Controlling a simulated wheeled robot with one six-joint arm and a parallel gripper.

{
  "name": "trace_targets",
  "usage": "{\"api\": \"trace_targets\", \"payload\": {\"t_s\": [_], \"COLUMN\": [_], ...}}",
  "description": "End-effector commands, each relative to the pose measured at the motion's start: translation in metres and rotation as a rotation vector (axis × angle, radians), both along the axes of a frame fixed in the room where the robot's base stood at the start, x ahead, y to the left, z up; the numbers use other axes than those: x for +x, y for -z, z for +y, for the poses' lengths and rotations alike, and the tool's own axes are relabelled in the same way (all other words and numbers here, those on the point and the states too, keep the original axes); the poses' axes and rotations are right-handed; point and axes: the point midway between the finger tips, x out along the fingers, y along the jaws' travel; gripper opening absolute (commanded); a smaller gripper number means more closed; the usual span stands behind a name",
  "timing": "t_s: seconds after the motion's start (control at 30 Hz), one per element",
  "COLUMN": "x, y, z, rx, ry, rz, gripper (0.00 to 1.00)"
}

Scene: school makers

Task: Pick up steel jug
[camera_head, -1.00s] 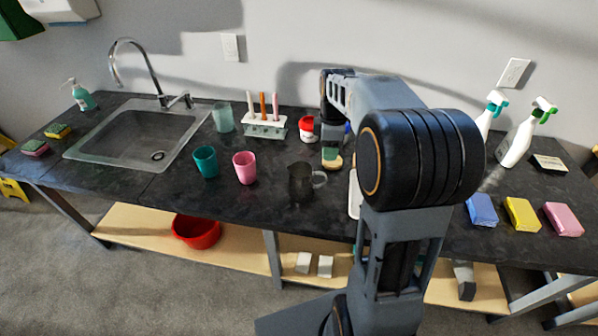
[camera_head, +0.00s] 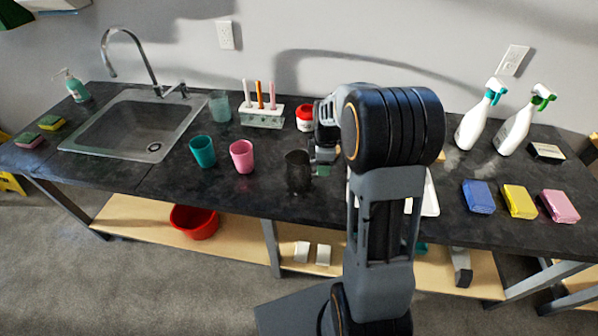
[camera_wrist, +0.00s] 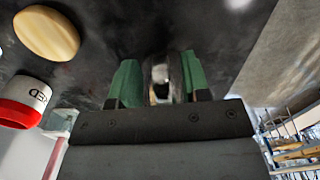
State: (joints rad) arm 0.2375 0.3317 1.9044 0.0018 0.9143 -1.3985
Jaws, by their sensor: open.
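The steel jug (camera_head: 297,171) stands upright on the dark worktop near its front edge, right of the pink cup. It looks dark in the head view. My gripper (camera_head: 322,163) is low at the jug's right side, on its handle side, partly hidden by my arm. In the wrist view my gripper's (camera_wrist: 160,78) two green fingers are apart, and a shiny metal part of the jug (camera_wrist: 161,88) shows between them, apparently the handle. Whether the fingers touch it I cannot tell.
A pink cup (camera_head: 242,156) and a teal cup (camera_head: 203,151) stand left of the jug. A red-and-white jar (camera_head: 305,117) is behind. An oval wooden-looking item (camera_wrist: 47,33) lies near the gripper. A white tray (camera_head: 431,197) is right, partly behind my arm.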

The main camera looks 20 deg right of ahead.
Motion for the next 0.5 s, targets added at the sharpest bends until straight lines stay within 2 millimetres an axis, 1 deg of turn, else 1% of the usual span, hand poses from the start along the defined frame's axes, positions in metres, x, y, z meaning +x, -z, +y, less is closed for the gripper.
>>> {"api": "trace_targets", "payload": {"t_s": [0.1,0.3,0.5], "x": [-0.0001,0.0000,0.0000], "y": [0.0044,0.0044,0.0042], "z": [-0.0001,-0.0001,-0.0001], "rx": [0.000,0.000,0.000], "ry": [0.000,0.000,0.000], "rz": [0.000,-0.001,-0.001], "gripper": [0.43,0.43,0.24]}}
